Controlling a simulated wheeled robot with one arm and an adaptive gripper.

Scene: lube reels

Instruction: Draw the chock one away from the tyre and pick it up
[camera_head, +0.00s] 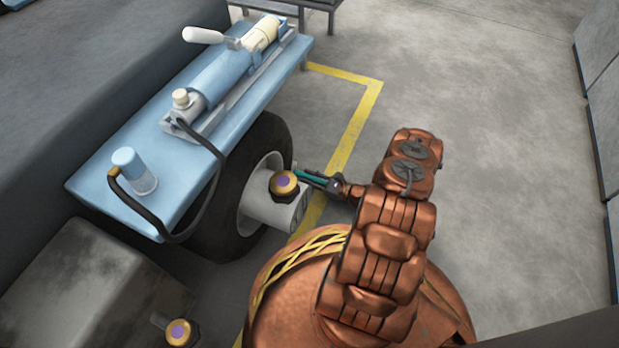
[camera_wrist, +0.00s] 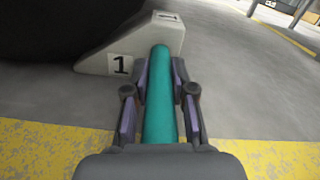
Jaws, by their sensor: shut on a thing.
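Chock one (camera_wrist: 150,48) is a pale grey wedge marked "1" in the wrist view. It sits on the floor with its thin end toward the black tyre at the upper left; I cannot tell whether they touch. Its teal handle (camera_wrist: 160,105) runs toward the camera. My gripper (camera_wrist: 160,95) is shut on this handle, one finger on each side. In the head view my gripper (camera_head: 325,181) is beside the tyre (camera_head: 268,138), with the teal handle (camera_head: 308,176) in it. I cannot clearly make out the chock body in the head view.
A pale fitting with a brass, purple-topped cap (camera_head: 285,184) stands out from the wheel close to my gripper. The blue deck (camera_head: 105,185) above the tyre carries a pump and hose. A yellow floor line (camera_head: 352,128) passes nearby. The floor at right is clear up to grey cabinets (camera_head: 600,90).

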